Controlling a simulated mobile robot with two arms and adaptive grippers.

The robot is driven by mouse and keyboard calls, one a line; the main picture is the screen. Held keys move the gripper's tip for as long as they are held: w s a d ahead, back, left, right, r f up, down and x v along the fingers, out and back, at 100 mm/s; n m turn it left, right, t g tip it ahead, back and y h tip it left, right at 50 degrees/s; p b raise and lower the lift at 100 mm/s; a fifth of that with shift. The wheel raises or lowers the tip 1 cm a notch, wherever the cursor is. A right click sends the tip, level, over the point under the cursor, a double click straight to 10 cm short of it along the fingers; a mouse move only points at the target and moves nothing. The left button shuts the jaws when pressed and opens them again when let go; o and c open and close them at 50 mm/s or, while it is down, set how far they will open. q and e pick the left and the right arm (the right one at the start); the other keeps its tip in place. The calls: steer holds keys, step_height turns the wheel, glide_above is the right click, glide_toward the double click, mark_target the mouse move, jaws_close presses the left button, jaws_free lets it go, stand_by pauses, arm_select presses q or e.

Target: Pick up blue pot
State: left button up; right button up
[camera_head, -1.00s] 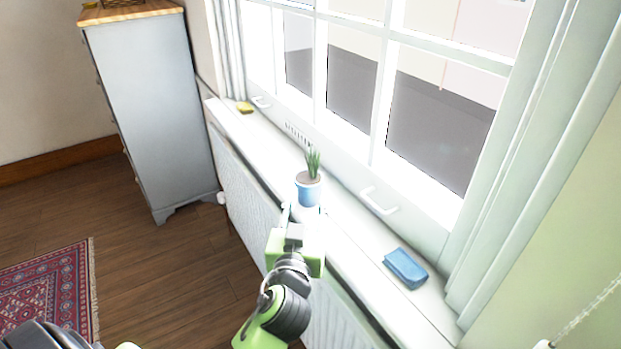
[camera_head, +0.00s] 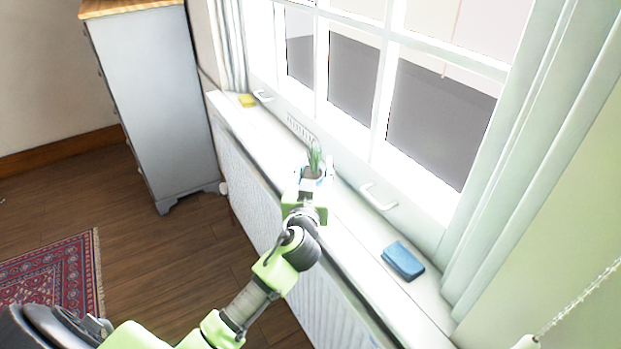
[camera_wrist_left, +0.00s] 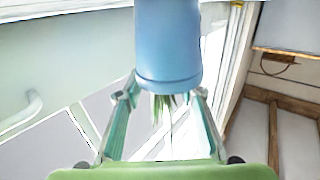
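The blue pot (camera_head: 313,182) holds a spiky green plant and stands upright on the white windowsill. My left gripper (camera_head: 314,171) reaches over the sill to it, with one finger on each side of the pot; the gripper body hides much of the pot's near side. In the left wrist view the blue pot (camera_wrist_left: 168,45) fills the top middle, its plant leaves showing between the spread fingers of my left gripper (camera_wrist_left: 160,96). The fingers look open, and I cannot tell whether either touches the pot. My right gripper is not in view.
A blue folded item (camera_head: 403,261) lies on the sill (camera_head: 352,229) to the right. A yellow item (camera_head: 247,101) lies at its far left end. A window handle (camera_head: 379,197) juts out near the pot. A grey dresser (camera_head: 155,100) stands left, and the floor between is clear.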

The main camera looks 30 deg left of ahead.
arm_select(q)
jaws_close()
steer(key=shift+r, duration=0.1)
